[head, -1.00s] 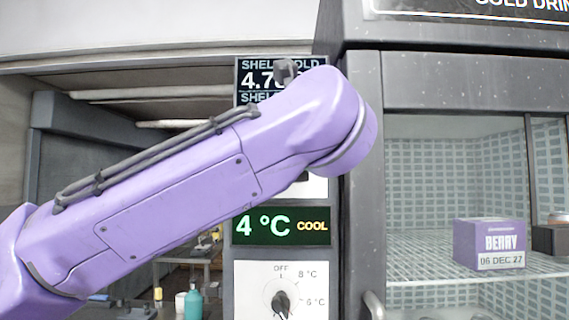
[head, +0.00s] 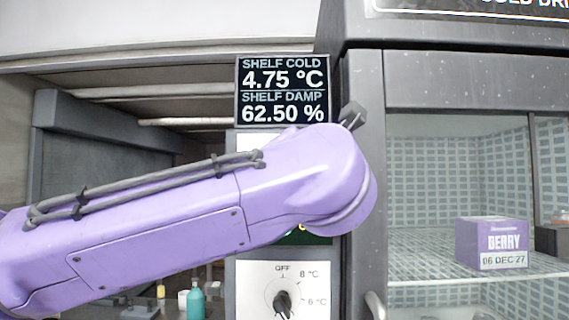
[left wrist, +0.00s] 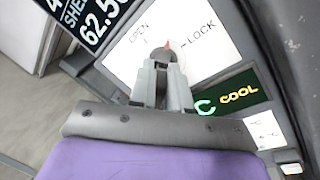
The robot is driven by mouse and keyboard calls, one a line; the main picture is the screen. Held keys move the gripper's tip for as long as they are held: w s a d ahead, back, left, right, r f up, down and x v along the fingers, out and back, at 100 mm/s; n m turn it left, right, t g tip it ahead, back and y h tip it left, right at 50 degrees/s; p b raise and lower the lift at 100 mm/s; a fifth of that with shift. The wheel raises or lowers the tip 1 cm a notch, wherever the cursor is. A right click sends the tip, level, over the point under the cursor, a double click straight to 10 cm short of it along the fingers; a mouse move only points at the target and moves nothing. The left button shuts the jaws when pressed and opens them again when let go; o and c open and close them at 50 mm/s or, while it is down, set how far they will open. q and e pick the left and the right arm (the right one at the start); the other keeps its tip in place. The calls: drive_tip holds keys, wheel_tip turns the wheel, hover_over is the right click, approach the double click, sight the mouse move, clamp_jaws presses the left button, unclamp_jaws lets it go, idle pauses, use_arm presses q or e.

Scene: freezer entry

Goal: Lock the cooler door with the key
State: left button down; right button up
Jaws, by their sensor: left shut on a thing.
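In the left wrist view, my left gripper (left wrist: 163,88) is shut on the key (left wrist: 164,55), at a white lock plate (left wrist: 205,65) marked OPEN and LOCK. Only a dark rounded part of the key shows beyond the fingertips. A red tip there points between the OPEN and LOCK marks. The fingers hide the keyhole, so I cannot tell how deep the key sits. In the head view my left arm covers the plate and gripper. The cooler door (head: 362,205) is at the right, dark-framed with glass. My right gripper is not in view.
A shelf readout (head: 283,91) is above my arm. A temperature dial (head: 282,302) is below it. A green COOL display (left wrist: 233,98) is beside the lock plate. A purple BERRY box (head: 491,243) stands on the cooler shelf. A door handle (head: 374,306) shows low down.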

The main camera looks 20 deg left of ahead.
use_arm(q)
drive_tip(key=m, duration=0.3)
drive_tip(key=shift+t, duration=0.3)
drive_tip(key=m, duration=0.1)
drive_tip(key=m+p, duration=0.1)
drive_tip(key=m, duration=0.1)
drive_tip(key=m+h, duration=0.1)
drive_tip(key=m, duration=0.1)
drive_tip(key=shift+a+f+t+p, duration=0.1)
drive_tip(key=shift+f+t+p, duration=0.15)
drive_tip(key=shift+t+p, duration=0.15)
drive_tip(key=c, duration=1.1)
unclamp_jaws()
drive_tip(key=shift+f, duration=0.15)
drive_tip(key=shift+o, duration=0.5)
drive_tip(key=shift+a, duration=0.15)
drive_tip(key=o, duration=0.8)
drive_tip(key=shift+s, duration=0.1)
drive_tip(key=r+b+v, duration=0.1)
drive_tip(key=b+v, duration=0.2)
drive_tip(key=v, duration=0.5)
drive_tip(key=shift+s+r, duration=0.35)
drive_tip(key=shift+s, duration=0.3)
